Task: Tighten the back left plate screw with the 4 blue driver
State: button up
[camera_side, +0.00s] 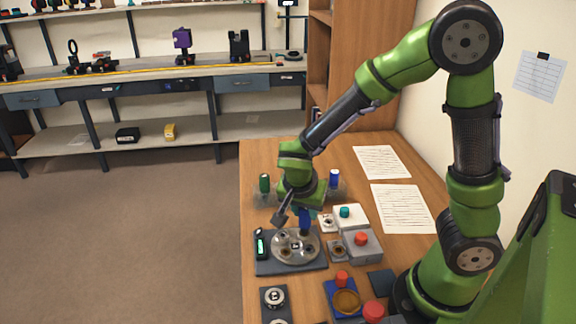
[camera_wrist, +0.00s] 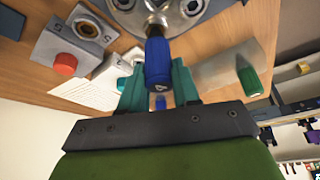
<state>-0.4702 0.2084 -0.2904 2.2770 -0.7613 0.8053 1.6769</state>
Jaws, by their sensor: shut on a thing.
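My gripper (camera_wrist: 158,92) has its teal fingers closed around the blue driver (camera_wrist: 157,62), whose handle end carries a 4. In the side view the blue driver (camera_side: 305,221) stands roughly upright under my wrist, over the back part of the round metal plate (camera_side: 284,256). The plate sits on a dark base (camera_side: 290,267) with a small green display (camera_side: 261,246). In the wrist view the driver's shaft points at the metal plate (camera_wrist: 185,18) at the top edge. Whether the tip sits in a screw is hidden, and the back left screw cannot be made out clearly.
A driver rack behind the plate holds a green driver (camera_side: 265,184) and a blue-and-white one (camera_side: 334,179). Right of the plate are blocks with a teal knob (camera_side: 345,212) and a red knob (camera_side: 361,239). Papers (camera_side: 403,208) lie at the right. A blue tray (camera_side: 333,288) is in front.

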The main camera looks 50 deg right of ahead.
jog(key=shift+m+g, duration=0.5)
jog(key=shift+m, duration=0.7)
